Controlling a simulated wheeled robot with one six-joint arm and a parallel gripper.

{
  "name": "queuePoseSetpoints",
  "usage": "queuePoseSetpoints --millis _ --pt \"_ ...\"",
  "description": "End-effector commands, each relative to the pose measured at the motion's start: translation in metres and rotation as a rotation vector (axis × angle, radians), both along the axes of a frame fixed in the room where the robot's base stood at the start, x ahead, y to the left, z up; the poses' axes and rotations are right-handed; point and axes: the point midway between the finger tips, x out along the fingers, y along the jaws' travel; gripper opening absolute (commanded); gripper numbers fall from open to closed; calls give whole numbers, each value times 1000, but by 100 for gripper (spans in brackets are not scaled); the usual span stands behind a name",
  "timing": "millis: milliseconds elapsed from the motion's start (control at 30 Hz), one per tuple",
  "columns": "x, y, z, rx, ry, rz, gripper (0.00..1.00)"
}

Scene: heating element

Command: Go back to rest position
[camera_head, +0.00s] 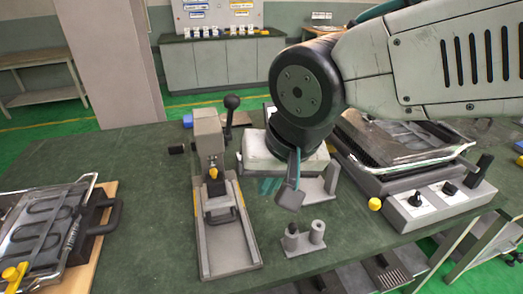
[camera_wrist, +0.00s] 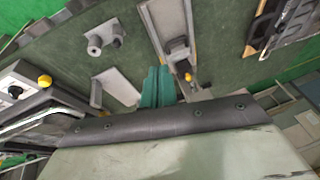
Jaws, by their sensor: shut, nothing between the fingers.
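My gripper (camera_head: 285,190) hangs below my wrist in the middle of the head view, over the green table (camera_head: 130,235). In the wrist view its two teal fingers (camera_wrist: 157,88) lie side by side, shut, with nothing held. A heating element unit (camera_head: 45,225) with a looped element and a black handle sits on a wooden board at the left. A second appliance (camera_head: 395,155) with a clear cover and black knobs stands at the right. My arm hides part of it.
A grey clamp fixture (camera_head: 225,225) stands just left of my gripper. A small block with two posts (camera_head: 304,240) is in front of it. A pale block (camera_head: 262,150) lies behind the fingers. Bare table shows between the left unit and the clamp.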

Motion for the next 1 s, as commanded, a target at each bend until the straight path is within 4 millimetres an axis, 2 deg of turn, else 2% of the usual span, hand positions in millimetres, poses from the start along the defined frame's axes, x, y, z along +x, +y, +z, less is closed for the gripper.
queuePoseSetpoints --millis 167,267,500,800,1000 --pt "-3 -3 -2 -33 6 55 0" --pt "-16 -14 -10 -100 41 148 0" --pt "-37 -90 -13 -214 134 239 0" --pt "-70 -182 -10 -228 220 126 0" --pt "-82 -218 -5 -202 208 -41 0"
